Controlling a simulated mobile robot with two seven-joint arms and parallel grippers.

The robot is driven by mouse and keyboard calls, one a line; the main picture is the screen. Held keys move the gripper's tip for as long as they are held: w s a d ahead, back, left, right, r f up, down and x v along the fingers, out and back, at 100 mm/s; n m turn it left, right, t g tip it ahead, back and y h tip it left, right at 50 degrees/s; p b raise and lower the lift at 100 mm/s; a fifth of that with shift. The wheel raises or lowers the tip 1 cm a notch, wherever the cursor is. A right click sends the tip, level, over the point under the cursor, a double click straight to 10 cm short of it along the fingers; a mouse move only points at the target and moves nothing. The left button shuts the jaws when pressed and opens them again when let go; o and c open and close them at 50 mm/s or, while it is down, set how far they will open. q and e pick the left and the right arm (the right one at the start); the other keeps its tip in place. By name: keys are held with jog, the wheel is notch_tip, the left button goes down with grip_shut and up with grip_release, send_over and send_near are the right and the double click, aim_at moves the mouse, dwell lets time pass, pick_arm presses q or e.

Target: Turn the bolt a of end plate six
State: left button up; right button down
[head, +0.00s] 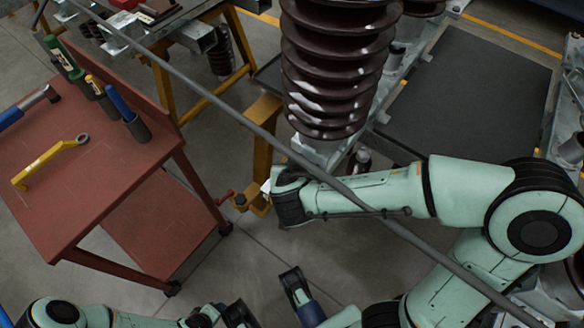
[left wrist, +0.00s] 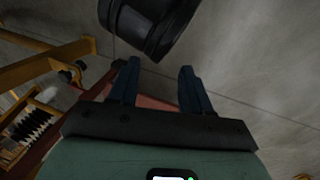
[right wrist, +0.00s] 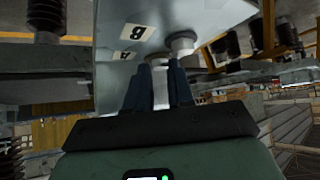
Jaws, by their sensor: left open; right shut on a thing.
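In the right wrist view a pale grey end plate (right wrist: 172,20) carries the printed letters A and B. A second pale bolt (right wrist: 160,62), beside the A, is partly covered by my fingers. My right gripper (right wrist: 159,75) is shut on this bolt a, its pale shaft showing between the fingers. In the head view my right wrist is just below the brown ribbed insulator; its fingertips are hidden.
A red cart (head: 110,185) at the left holds a yellow wrench (head: 50,160) and several handled tools. A brown ribbed insulator (head: 335,70) hangs at top centre. A long grey bar (head: 225,105) crosses the head view diagonally. A dark mat (head: 470,95) lies at right.

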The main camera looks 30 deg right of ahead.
pick_arm(q)
jog(key=shift+w+a+f+t+y+b, duration=0.15)
jog(key=shift+w+a+f+b, duration=0.15)
jog(key=shift+w+f, duration=0.25)
jog(key=shift+w+a+f+t+y+b, duration=0.15)
jog(key=shift+w+a+f+b, duration=0.15)
jog(key=shift+w, duration=0.35)
pick_arm(e)
jog(key=shift+s+d+n+t+y, duration=0.1)
jog(key=shift+n+t+y, duration=0.2)
jog(key=shift+n+y, duration=0.5)
jog(key=c, duration=1)
grip_release()
jog(key=shift+d+r, duration=0.1)
